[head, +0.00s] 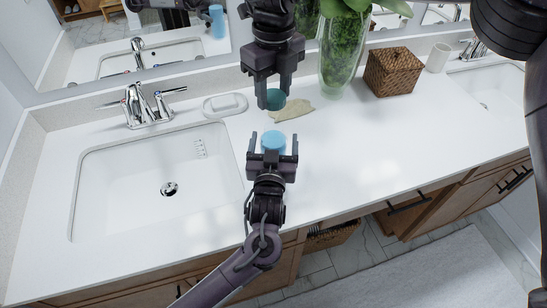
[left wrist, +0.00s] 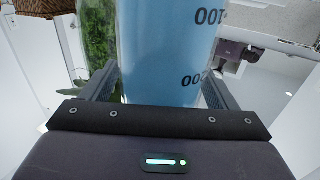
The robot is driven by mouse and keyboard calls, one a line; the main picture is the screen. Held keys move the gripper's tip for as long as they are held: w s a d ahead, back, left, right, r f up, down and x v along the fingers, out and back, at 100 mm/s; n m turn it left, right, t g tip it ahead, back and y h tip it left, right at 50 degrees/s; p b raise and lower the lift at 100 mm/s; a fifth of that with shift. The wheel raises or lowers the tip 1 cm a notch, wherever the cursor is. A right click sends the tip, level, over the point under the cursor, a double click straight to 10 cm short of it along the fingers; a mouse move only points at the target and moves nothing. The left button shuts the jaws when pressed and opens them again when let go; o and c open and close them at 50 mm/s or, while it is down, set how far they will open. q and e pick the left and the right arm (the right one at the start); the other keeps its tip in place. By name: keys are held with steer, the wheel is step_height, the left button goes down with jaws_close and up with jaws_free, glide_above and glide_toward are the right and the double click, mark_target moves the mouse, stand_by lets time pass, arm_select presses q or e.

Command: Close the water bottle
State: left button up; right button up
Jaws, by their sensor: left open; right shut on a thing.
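The blue water bottle (head: 273,142) stands between the fingers of my left gripper (head: 273,145). Its top faces the head camera. In the left wrist view the translucent blue bottle (left wrist: 168,50) with dark number marks fills the space between the two fingers, which are open around it. My right gripper (head: 274,93) comes from above, farther back on the counter, and is shut on a teal round cap (head: 275,101). The cap is apart from the bottle. The bottle's lower part is hidden by my left gripper in the head view.
The white counter (head: 345,165) has free room at right. A sink (head: 150,185) with a chrome faucet (head: 140,105) is at left. A soap dish (head: 225,105), a beige leaf-shaped piece (head: 292,110), a glass vase (head: 342,60) and a wicker box (head: 392,72) stand behind.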

steer(key=shift+s, duration=0.1)
arm_select(q)
steer(key=c, duration=1.5)
arm_select(e)
steer(key=shift+f, duration=2.45)
steer(key=shift+f, duration=0.9)
steer(key=shift+f, duration=0.55)
